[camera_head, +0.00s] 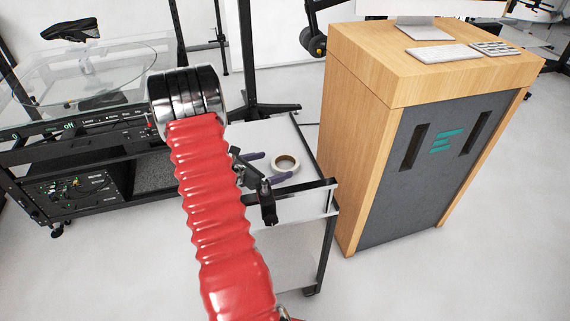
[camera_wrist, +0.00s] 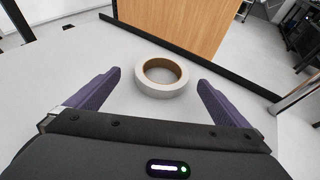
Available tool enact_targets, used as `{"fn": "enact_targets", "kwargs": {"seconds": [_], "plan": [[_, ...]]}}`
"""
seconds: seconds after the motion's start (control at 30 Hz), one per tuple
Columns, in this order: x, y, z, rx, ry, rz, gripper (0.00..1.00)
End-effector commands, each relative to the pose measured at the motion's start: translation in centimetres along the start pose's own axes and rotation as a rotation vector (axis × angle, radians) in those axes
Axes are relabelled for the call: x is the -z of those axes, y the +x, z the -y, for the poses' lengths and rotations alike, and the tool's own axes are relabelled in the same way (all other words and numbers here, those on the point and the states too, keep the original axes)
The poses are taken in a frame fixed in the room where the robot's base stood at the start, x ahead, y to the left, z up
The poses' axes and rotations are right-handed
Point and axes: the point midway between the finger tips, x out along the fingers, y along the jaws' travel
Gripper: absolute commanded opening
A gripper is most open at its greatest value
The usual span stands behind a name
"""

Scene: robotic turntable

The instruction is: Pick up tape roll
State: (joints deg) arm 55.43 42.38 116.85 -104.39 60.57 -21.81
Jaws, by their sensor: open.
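The tape roll (camera_head: 285,163) is white outside with a brown inner core. It lies flat on the white top of a small black-framed table (camera_head: 303,184). In the wrist view the tape roll (camera_wrist: 161,77) sits ahead of and between my gripper's two purple fingers. My gripper (camera_wrist: 152,88) is open, with nothing between the fingers except the roll beyond their tips. In the head view my gripper (camera_head: 268,166) is just left of the roll, low over the table. My red arm hides part of the table.
A wooden lectern (camera_head: 350,100) with a grey front stands right of the table, with a keyboard (camera_head: 443,53) on top. The glass turntable (camera_head: 90,70) is at left. A black rail (camera_head: 290,190) runs along the table's near side. Clear floor lies at lower left.

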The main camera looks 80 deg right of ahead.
Motion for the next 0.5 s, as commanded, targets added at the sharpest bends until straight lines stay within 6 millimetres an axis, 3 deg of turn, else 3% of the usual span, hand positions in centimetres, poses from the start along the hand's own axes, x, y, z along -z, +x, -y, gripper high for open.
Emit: {"fn": "enact_targets", "kwargs": {"seconds": [0.17, 0.5], "plan": [[0.0, 0.3, 0.1, 0.002, 0.0, 0.0, 1.0], [-0.1, 4.4, 0.4, 0.003, 0.001, -0.001, 1.0]]}}
